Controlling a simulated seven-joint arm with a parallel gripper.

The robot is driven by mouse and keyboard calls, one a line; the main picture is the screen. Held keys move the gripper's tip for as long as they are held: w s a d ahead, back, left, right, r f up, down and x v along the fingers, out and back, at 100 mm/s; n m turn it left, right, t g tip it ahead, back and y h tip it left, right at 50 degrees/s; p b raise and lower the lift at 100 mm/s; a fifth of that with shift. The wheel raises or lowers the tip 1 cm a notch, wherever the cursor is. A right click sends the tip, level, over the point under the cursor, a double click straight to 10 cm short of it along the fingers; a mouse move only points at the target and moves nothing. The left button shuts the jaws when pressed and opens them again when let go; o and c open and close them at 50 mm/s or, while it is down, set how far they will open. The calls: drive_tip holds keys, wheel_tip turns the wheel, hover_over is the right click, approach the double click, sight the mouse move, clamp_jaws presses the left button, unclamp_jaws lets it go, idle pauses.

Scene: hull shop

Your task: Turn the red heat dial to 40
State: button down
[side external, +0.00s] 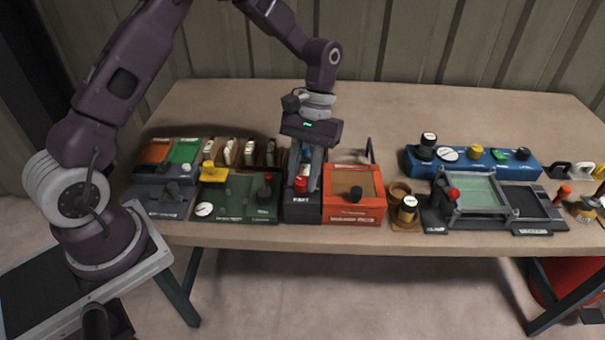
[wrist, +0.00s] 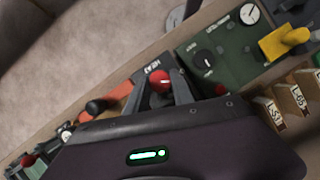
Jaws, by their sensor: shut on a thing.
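The red heat dial (side external: 300,185) stands on a small dark box (side external: 302,214) with a white label in the middle of the bench. It also shows in the wrist view (wrist: 160,77), beside a label reading HEAT (wrist: 156,77). My gripper (side external: 302,180) points down over the dial, its fingers on either side of it, and is shut on it. In the wrist view my gripper (wrist: 162,90) has one finger on each side of the red knob. A pale mark shows on the knob. The scale numbers and the dial's setting cannot be read.
An orange box (side external: 354,208) with a dark knob stands close on the right. A green panel (side external: 235,200) with a gauge, a yellow handle and a black knob stands close on the left. Upright labelled blocks (side external: 249,152) are behind it. The bench's back strip is clear.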

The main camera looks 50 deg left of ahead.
drive_tip(key=m+y, duration=0.1)
drive_tip(key=m, duration=0.1)
drive_tip(key=m+y, duration=0.1)
drive_tip(key=m, duration=0.2)
drive_tip(key=shift+d+m, duration=0.2)
drive_tip(key=shift+m, duration=0.1)
drive_tip(key=m+y, duration=0.1)
drive_tip(key=m, duration=0.1)
drive_tip(key=m+y, duration=0.1)
drive_tip(key=m, duration=0.2)
drive_tip(key=shift+d+m+t, duration=0.1)
drive_tip(key=shift+m+t, duration=0.2)
drive_tip(key=c, duration=1.1)
unclamp_jaws()
drive_tip(key=v, duration=0.7)
drive_tip(key=shift+d, duration=0.15)
